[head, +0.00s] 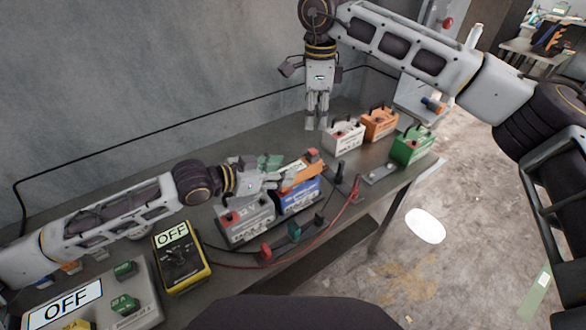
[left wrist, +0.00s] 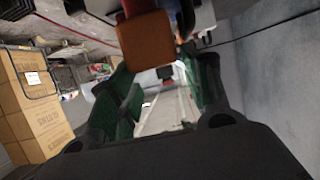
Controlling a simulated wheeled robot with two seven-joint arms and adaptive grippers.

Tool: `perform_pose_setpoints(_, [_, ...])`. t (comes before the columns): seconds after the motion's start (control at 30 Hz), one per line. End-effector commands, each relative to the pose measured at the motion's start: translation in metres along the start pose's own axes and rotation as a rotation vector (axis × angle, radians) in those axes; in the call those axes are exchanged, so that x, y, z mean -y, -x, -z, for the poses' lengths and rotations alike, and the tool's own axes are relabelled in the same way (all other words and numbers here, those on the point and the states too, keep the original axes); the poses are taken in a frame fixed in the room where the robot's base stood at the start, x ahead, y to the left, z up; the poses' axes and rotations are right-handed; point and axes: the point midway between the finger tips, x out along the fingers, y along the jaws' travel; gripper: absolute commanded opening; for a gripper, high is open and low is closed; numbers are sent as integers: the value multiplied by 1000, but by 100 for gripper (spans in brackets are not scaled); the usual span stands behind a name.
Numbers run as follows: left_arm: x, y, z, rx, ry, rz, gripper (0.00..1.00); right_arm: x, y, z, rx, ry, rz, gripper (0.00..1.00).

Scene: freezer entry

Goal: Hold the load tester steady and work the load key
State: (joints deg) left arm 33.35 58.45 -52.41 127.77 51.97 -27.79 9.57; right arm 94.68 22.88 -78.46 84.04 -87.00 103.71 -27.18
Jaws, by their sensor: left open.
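The grey box (head: 142,285) with an OFF display (head: 66,304) and green keys (head: 125,303) stands at the lower left in the head view; its lower part is cut off. It looks like the load tester. My left gripper (head: 296,172) is open, well right of that box, over the grey battery (head: 246,222) and blue battery (head: 297,197). An orange piece (head: 305,174) is at its fingers; contact is unclear. In the left wrist view an orange-brown block (left wrist: 146,40) shows beyond the open fingers (left wrist: 160,105). My right gripper (head: 317,122) points down near the wall; its finger gap is unclear.
A yellow meter (head: 181,263) reading OFF stands beside the grey box. Red and black leads with clamps (head: 294,231) lie along the bench front. White (head: 344,136), orange (head: 380,123) and green (head: 412,146) batteries stand at the right. Cartons (left wrist: 35,110) show in the wrist view.

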Motion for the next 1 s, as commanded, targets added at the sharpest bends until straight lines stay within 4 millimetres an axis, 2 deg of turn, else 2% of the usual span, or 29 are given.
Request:
perform_pose_setpoints(0.6, [-1, -41, 0, 0, 0, -1, 48, 0, 0, 0, 0, 0, 0, 36])
perform_pose_setpoints(1.0, [-1, -46, 0, 1, 0, -1, 48, 0, 0, 0, 0, 0, 0, 36])
